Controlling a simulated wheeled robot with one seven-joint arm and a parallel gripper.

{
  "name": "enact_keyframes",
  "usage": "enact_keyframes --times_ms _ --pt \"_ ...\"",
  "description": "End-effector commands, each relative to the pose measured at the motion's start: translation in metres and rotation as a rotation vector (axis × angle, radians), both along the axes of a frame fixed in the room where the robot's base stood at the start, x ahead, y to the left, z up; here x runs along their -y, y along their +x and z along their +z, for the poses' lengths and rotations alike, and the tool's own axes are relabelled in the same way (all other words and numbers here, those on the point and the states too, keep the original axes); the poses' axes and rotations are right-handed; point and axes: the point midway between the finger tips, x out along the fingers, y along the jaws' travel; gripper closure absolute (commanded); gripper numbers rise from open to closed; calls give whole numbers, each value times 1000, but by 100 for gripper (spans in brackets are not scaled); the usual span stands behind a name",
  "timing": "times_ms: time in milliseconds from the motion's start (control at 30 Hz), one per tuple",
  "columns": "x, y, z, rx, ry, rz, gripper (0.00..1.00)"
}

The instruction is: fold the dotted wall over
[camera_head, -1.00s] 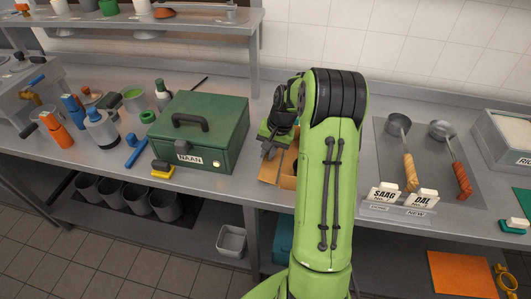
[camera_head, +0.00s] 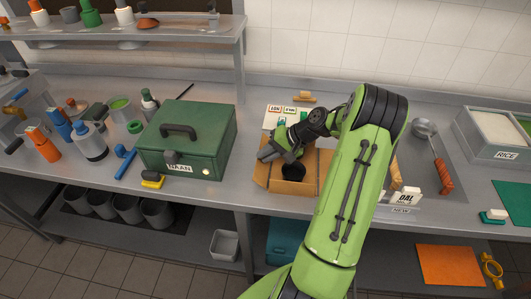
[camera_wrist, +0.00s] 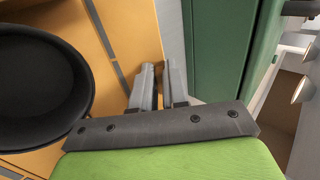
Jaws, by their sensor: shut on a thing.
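My gripper (camera_head: 267,155) is at the box's left side. In the wrist view my gripper (camera_wrist: 160,76) is shut on the orange-brown left wall (camera_wrist: 128,30), its two fingers on either side of the wall's edge. A grey stripe runs along the cardboard there; I cannot make out dots. The black container (camera_wrist: 40,85) also shows there, left of the fingers. My arm hides the right part of the box in the head view.
The green NAAN box (camera_head: 187,140) stands close to the left, with a narrow strip of counter between. Labelled cards (camera_head: 287,113) lie behind the cardboard box.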

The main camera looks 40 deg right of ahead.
Motion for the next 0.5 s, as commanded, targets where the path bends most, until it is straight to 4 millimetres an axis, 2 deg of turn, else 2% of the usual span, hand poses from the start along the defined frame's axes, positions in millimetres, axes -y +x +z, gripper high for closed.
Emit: enact_keyframes --times_ms 333,367,500 --pt "0 0 0 1 1 0 100" --pt "0 0 0 1 1 0 82" --pt "0 0 0 1 1 0 60"
